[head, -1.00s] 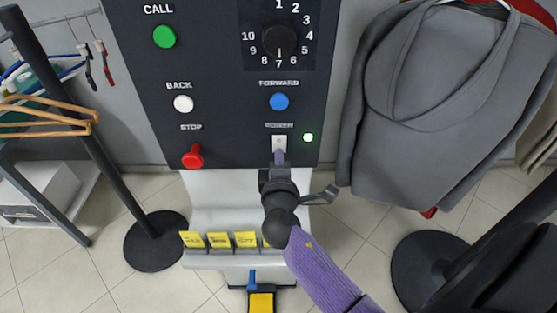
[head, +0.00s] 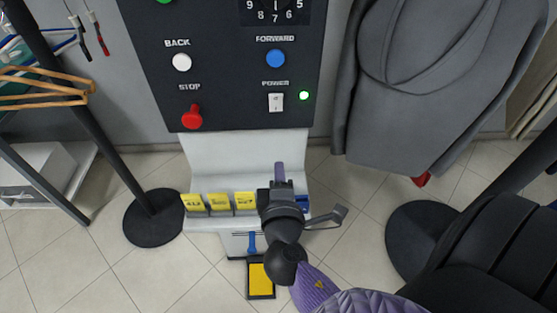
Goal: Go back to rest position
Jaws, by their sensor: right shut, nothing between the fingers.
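My right gripper (head: 280,172) is shut and empty. It is in front of the white pedestal of the control panel (head: 225,75), below the power switch and apart from it. My purple right arm comes in from the bottom right. The white power switch (head: 276,103) shows clearly on the panel, and the small light (head: 304,95) beside it glows green. My left gripper is not in view.
Yellow tags (head: 220,203) sit on the pedestal's ledge, close to my right gripper. A grey garment (head: 430,90) hangs at the right. Black stand bases (head: 153,218) stand on the tiled floor on both sides. Wooden hangers (head: 40,92) are at the left.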

